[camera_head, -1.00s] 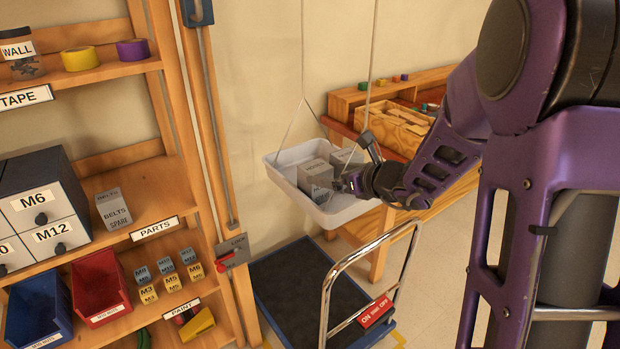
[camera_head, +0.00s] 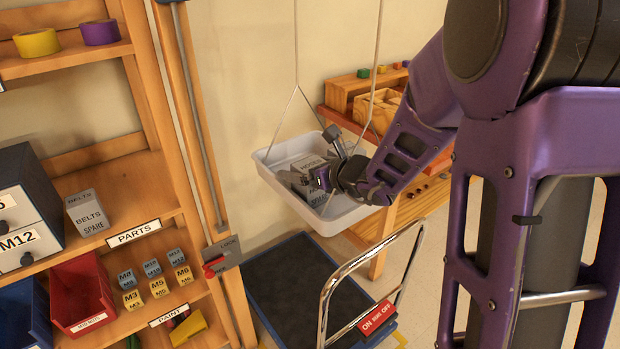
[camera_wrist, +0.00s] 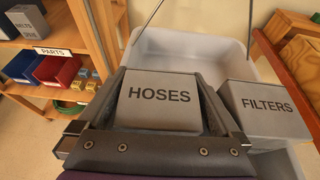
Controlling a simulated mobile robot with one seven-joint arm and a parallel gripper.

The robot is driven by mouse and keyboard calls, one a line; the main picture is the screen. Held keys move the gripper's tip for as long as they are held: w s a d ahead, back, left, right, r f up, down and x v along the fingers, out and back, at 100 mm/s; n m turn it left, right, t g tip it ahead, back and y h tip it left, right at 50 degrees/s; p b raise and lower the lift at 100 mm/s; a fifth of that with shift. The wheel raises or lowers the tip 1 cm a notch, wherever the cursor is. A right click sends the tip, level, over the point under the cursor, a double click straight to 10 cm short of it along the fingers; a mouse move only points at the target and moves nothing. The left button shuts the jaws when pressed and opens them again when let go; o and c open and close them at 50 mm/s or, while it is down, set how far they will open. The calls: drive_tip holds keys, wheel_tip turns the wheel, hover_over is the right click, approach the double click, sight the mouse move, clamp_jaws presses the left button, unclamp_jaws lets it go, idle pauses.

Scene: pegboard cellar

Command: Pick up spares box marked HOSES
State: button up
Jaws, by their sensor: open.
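The grey spares box marked HOSES (camera_wrist: 159,98) fills the middle of the wrist view, its label upright and readable. My gripper (camera_wrist: 163,80) is open, with one finger along each side of this box. In the head view my gripper (camera_head: 322,182) is down inside the white hanging tray (camera_head: 342,224) and partly hides the boxes there. The tray also shows behind the HOSES box in the wrist view (camera_wrist: 190,48). A second grey box marked FILTERS (camera_wrist: 265,108) stands just right of my right finger.
A grey box marked BELTS (camera_head: 87,214) stands on the wooden shelf at left, beside drawers and a red bin (camera_head: 80,292). A dark-decked trolley (camera_head: 285,280) with a metal handle stands below the tray. A wooden bench (camera_head: 400,225) is behind it.

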drive_tip(key=shift+w+a, duration=0.1)
drive_tip(key=c, duration=1.3)
